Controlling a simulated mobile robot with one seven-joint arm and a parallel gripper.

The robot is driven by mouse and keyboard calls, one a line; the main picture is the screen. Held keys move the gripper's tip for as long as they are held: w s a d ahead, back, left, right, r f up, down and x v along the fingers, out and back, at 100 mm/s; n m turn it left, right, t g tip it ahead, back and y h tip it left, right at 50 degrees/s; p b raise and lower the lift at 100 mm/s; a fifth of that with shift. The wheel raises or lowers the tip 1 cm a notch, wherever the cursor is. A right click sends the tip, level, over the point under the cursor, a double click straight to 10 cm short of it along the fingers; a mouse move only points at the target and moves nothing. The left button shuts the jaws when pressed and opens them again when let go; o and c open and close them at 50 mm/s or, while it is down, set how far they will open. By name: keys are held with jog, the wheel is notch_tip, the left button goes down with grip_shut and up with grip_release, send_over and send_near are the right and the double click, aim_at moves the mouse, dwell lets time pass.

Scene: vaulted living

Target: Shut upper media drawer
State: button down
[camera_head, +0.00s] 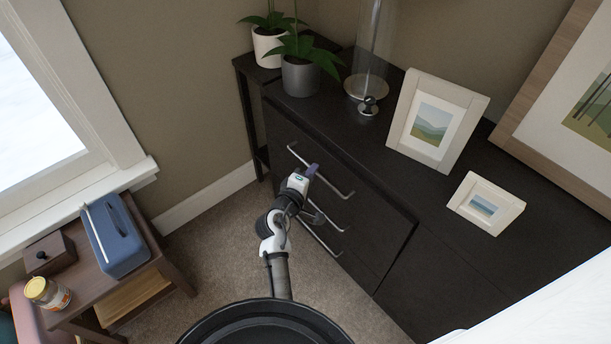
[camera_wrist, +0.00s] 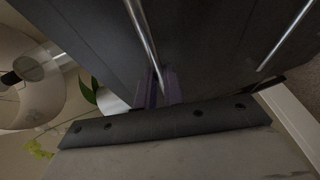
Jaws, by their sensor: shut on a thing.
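The dark media cabinet (camera_head: 392,226) has a column of drawers with silver bar handles on its left part. The upper drawer (camera_head: 284,130) carries the topmost handle (camera_head: 336,188); no clear gap shows at its top edge, so I cannot tell if it stands slightly out. My gripper (camera_head: 312,170) is at the middle of this handle. In the wrist view, the purple fingers of my gripper (camera_wrist: 158,88) are shut around the bar handle (camera_wrist: 143,36), in front of the dark drawer face.
Lower handles (camera_head: 320,238) sit below my gripper. Potted plants (camera_head: 300,76), a glass cylinder (camera_head: 372,50) and picture frames (camera_head: 407,150) stand on the cabinet. A side table (camera_head: 176,262) with a blue box (camera_head: 114,235) is at left. Carpet (camera_head: 215,230) between is clear.

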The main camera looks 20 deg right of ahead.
jog(key=shift+w+d, duration=0.3)
jog(key=shift+d, duration=0.5)
jog(key=shift+r, duration=0.1)
jog(key=c, duration=1.5)
grip_release()
jog(key=shift+d, duration=0.15)
